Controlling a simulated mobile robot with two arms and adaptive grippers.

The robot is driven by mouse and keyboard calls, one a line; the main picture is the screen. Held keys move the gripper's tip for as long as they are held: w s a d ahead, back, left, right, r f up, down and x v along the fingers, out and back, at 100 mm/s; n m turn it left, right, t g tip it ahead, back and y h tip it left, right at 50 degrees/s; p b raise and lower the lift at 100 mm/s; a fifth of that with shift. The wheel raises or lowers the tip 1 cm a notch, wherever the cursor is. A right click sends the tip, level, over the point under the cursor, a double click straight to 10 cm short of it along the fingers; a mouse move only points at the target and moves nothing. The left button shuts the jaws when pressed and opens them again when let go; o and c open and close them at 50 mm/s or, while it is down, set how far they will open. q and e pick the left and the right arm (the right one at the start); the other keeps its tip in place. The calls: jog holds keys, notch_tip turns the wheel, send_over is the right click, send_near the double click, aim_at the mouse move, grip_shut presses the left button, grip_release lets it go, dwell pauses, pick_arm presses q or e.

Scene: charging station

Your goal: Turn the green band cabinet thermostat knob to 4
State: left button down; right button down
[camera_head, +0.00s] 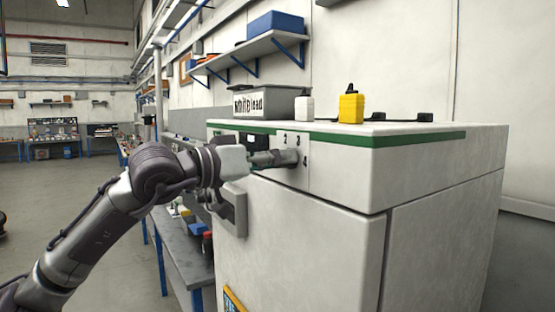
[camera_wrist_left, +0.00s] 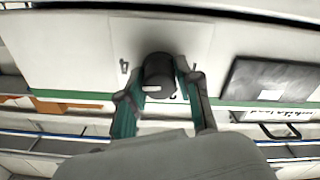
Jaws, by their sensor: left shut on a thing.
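The white cabinet (camera_head: 345,172) has a green band (camera_head: 365,140) along its top front edge. My left gripper (camera_head: 277,158) reaches its front panel below the band and is shut on the thermostat knob (camera_head: 290,157). Printed digits, among them a 4 (camera_head: 305,161), show beside and above the knob. In the left wrist view, the dark round knob (camera_wrist_left: 159,72) sits between the two fingers of my left gripper (camera_wrist_left: 163,88). A short white mark shows on the knob; which digit it points at I cannot tell. My right gripper is not in view.
A yellow bottle (camera_head: 351,106), a white bottle (camera_head: 304,107) and a labelled grey box (camera_head: 262,101) stand on or behind the cabinet top. A door handle (camera_head: 236,210) sticks out below my left gripper. A workbench (camera_head: 180,245) stands behind my arm. The floor at left is open.

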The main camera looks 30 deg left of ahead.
pick_arm(q)
jog(key=shift+f+m, duration=0.15)
jog(key=shift+m, duration=0.55)
jog(key=c, duration=0.8)
grip_release()
jog(key=shift+s+a, duration=0.3)
jog(key=shift+v, duration=5.6)
